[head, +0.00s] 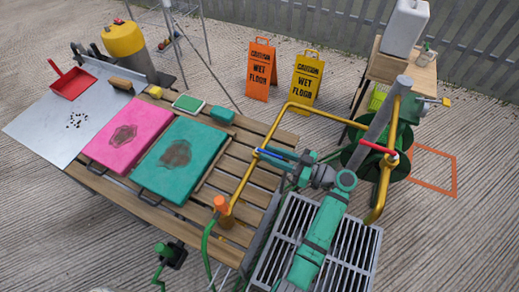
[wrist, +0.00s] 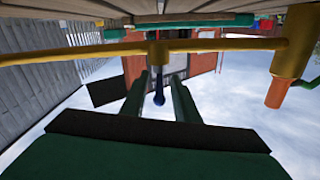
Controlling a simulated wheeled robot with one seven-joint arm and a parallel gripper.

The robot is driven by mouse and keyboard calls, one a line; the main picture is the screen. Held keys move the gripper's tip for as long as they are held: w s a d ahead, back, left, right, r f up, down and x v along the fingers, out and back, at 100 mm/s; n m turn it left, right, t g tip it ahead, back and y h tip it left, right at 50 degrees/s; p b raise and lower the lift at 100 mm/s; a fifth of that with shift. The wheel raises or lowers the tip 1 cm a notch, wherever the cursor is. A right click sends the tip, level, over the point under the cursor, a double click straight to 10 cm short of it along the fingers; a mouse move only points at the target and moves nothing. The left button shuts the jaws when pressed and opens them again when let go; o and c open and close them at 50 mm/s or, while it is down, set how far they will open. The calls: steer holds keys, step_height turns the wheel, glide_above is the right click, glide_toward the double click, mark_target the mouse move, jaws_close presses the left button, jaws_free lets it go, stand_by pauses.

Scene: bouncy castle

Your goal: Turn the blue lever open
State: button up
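The blue lever (head: 268,153) sits on the left upright of a yellow pipe (head: 245,178) in the head view and sticks out to the right, across the pipe. In the wrist view the lever (wrist: 158,98) points toward the camera, below a yellow valve body (wrist: 158,53). My gripper (head: 278,157) is at the lever. In the wrist view its two green fingers (wrist: 159,85) are apart, one on each side of the lever, with a visible gap on both sides. The fingers partly hide the lever in the head view.
A red lever (head: 377,147) is on the pipe's right side, beside a dark green hose reel (head: 362,160). A slatted wooden table (head: 228,238) holds pink (head: 105,148) and teal (head: 200,150) mats.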

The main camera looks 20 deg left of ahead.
mark_target(260, 149)
steer(key=shift+a, duration=2.2)
jaws_close()
